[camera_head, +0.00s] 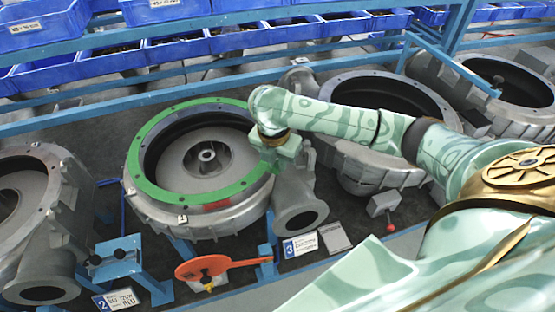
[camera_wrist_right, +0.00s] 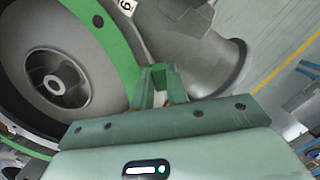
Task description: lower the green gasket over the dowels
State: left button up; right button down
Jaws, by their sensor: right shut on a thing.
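The green gasket (camera_head: 147,188) is a flat ring with small holes, lying over the round opening of the grey blower housing (camera_head: 240,222) in the head view. My right gripper (camera_head: 279,150) is shut on the gasket's right edge. In the right wrist view, the right gripper's fingers (camera_wrist_right: 159,88) are close together beside the green gasket (camera_wrist_right: 106,30). The dowels cannot be made out clearly. My left gripper is out of view.
Other blower housings stand left (camera_head: 66,190) and right (camera_head: 385,155). An orange-red tool (camera_head: 205,268) lies in front, near a blue bracket (camera_head: 115,258). A blue rail (camera_head: 100,117) and blue bins (camera_head: 118,58) run behind. An outlet pipe (camera_head: 300,200) projects below my right gripper.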

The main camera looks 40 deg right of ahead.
jog(key=shift+f, duration=0.3)
dwell(0.4)
dwell(0.4)
jog(key=shift+r+p, duration=0.1)
jog(key=shift+p, duration=0.75)
jog(key=shift+f+p, duration=0.35)
jog(key=shift+f, duration=0.75)
dwell(1.4)
jog(key=c, duration=1.3)
grip_release()
